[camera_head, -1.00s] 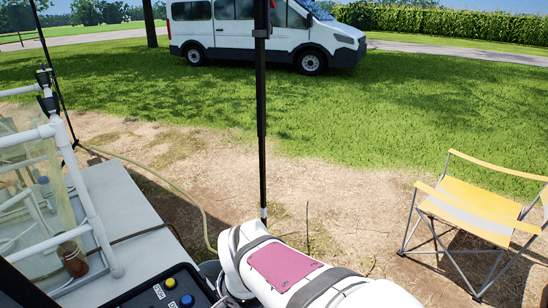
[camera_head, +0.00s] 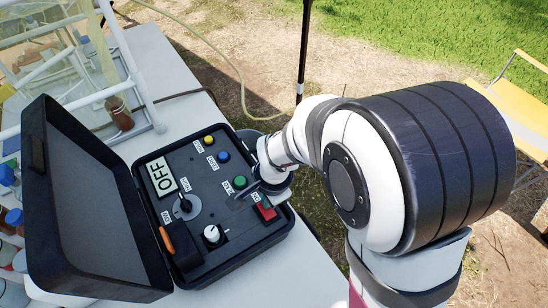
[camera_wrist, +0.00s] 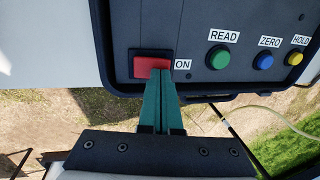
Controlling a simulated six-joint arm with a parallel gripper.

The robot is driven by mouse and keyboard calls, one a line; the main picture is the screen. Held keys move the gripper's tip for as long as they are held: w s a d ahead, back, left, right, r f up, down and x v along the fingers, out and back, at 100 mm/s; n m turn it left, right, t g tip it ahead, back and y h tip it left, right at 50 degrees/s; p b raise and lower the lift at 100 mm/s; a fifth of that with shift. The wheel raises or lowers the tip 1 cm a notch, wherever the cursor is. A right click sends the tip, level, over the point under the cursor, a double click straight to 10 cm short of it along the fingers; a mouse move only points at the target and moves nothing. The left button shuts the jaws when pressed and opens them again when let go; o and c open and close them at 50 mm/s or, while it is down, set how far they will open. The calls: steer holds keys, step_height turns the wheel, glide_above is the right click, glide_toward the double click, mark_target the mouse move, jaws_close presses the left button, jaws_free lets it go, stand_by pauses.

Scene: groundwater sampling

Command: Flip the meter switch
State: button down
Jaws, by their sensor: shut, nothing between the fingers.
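The meter is an open black case (camera_head: 262,245) with a control panel, and its display (camera_head: 162,176) reads OFF. The red rocker switch (camera_head: 266,211) is at the panel's right edge. In the wrist view the red switch (camera_wrist: 148,65) has an ON label to its right. My gripper (camera_wrist: 160,74) is shut with nothing between its teal fingers. Its tips overlap the lower right part of the switch; I cannot tell whether they touch it. In the head view my gripper (camera_head: 250,192) is beside the switch, partly hidden by my wrist.
Green READ (camera_wrist: 219,57), blue ZERO (camera_wrist: 263,61) and yellow HOLD (camera_wrist: 293,58) buttons sit right of the switch in the wrist view. A dark knob (camera_head: 185,204) and white knob (camera_head: 212,234) are on the panel. The raised lid (camera_head: 85,200) stands left. A brown bottle (camera_head: 120,114) stands behind.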

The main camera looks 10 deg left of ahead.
steer(key=shift+w+a+f, duration=0.15)
steer(key=shift+f, duration=0.1)
steer(key=shift+g, duration=0.3)
steer(key=shift+s+d+h, duration=0.3)
steer(key=shift+s+d, duration=0.4)
steer(key=shift+s, duration=0.05)
steer(key=shift+r, duration=0.5)
step_height(320, 180, up, 13)
steer(key=s+d, duration=0.1)
steer(key=shift+s+d, duration=0.3)
steer(key=shift+d, duration=0.05)
